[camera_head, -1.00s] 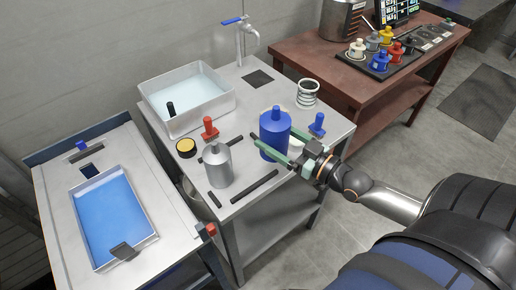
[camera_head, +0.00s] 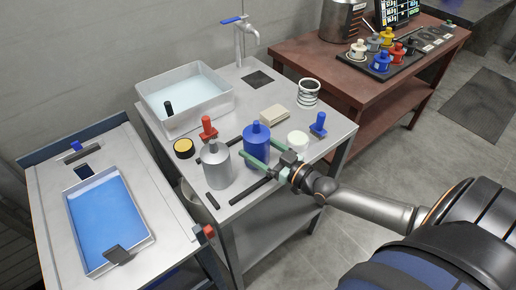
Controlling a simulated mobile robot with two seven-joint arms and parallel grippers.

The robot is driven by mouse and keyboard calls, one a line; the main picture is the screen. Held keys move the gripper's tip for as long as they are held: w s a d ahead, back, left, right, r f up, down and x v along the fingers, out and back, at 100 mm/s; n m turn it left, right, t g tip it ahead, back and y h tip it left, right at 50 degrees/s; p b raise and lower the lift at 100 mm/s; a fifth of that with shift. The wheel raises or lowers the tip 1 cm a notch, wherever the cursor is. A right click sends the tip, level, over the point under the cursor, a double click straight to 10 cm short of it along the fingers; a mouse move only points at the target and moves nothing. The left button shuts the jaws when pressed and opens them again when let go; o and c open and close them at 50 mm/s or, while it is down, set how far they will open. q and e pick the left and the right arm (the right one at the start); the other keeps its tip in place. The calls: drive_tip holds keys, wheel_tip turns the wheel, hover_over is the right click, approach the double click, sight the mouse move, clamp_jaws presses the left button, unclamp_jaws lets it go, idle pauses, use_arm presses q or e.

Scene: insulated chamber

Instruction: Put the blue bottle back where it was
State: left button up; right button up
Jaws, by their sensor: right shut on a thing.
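The blue bottle (camera_head: 257,148) is upright over the metal table, just right of the grey bottle (camera_head: 217,165). My right gripper (camera_head: 256,155) is shut on the blue bottle's body, with its green fingers on either side and its arm coming from the right. Whether the bottle's base touches the table is hard to tell, as the near finger partly hides its lower part. Dark bars (camera_head: 250,188) lie on the table around the two bottles. My left gripper is not in view.
A red-handled item (camera_head: 208,129), yellow-topped jar (camera_head: 184,148), white lid or jar (camera_head: 297,141), cream block (camera_head: 274,115), blue-handled item (camera_head: 319,126) and coiled holder (camera_head: 308,93) stand close around. A water basin (camera_head: 228,103) is behind left.

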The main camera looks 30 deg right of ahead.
drive_tip(key=o, duration=1.6)
drive_tip(key=shift+r, duration=0.1)
drive_tip(key=v, duration=1.2)
drive_tip(key=shift+p, duration=0.3)
